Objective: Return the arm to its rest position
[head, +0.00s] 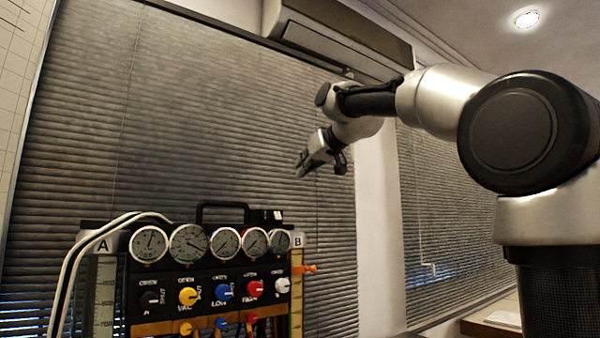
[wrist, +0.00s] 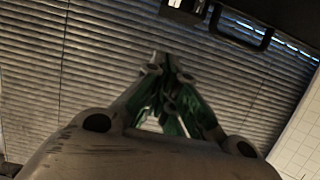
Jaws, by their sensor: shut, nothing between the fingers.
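My gripper (head: 303,168) is in the air above and to the right of the gauge rig in the head view, pointing down and to the left. My arm reaches in from the right side of that view, bent at the elbow. In the wrist view my gripper (wrist: 164,62) has its fingertips together with nothing held. The gauge rig (head: 215,270) stands at the lower left with a row of round gauges and coloured knobs. My gripper is apart from it.
Window blinds (head: 180,120) fill the background behind the rig. An air conditioner (head: 345,40) hangs high on the wall. An orange valve handle (head: 308,268) sticks out at the rig's right side. The air around my gripper looks free.

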